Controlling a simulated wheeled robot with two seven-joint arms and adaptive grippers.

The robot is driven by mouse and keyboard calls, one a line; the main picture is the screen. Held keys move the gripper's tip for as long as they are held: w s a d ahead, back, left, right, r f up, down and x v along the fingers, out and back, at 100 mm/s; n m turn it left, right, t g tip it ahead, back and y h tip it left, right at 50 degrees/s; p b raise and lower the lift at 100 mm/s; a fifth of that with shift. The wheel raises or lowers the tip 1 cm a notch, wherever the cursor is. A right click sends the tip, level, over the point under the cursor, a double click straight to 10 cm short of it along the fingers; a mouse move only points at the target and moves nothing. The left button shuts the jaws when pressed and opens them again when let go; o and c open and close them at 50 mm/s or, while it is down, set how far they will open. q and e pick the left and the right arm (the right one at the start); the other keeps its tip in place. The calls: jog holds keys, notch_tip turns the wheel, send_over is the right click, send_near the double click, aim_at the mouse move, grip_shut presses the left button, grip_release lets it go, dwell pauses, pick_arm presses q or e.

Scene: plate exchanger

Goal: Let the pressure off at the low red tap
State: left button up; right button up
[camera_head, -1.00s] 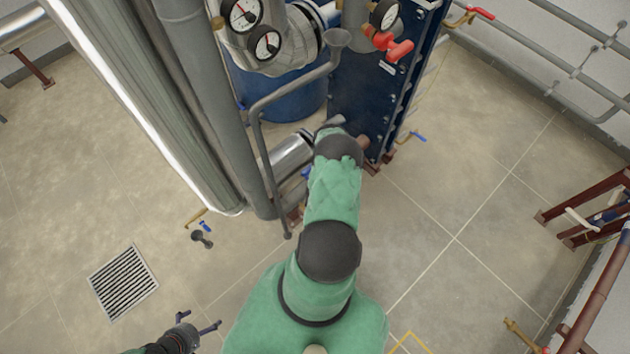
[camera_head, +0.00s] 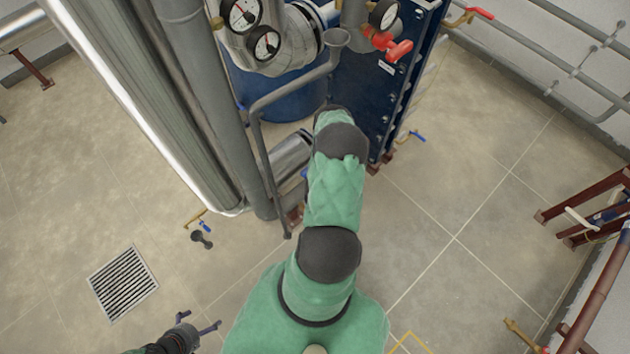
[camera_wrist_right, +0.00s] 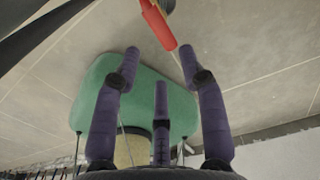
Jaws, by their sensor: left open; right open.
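In the right wrist view a red lever handle (camera_wrist_right: 158,24) shows at the top edge, just beyond my right gripper's fingertips. My right gripper (camera_wrist_right: 160,62) is open, its three purple-grey fingers spread, with nothing between them. The handle looks apart from the fingers, though the exact gap is hard to tell. In the head view my right arm reaches to the foot of the blue plate exchanger (camera_head: 372,85) and hides its own gripper and the low tap. My left gripper (camera_head: 199,324) is open and empty at the lower left, over the floor.
A red valve handle (camera_head: 390,45) sits high on the exchanger beside pressure gauges (camera_head: 265,43). A floor drain (camera_head: 122,283) lies at left.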

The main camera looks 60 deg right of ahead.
jog(key=shift+r, duration=2.45)
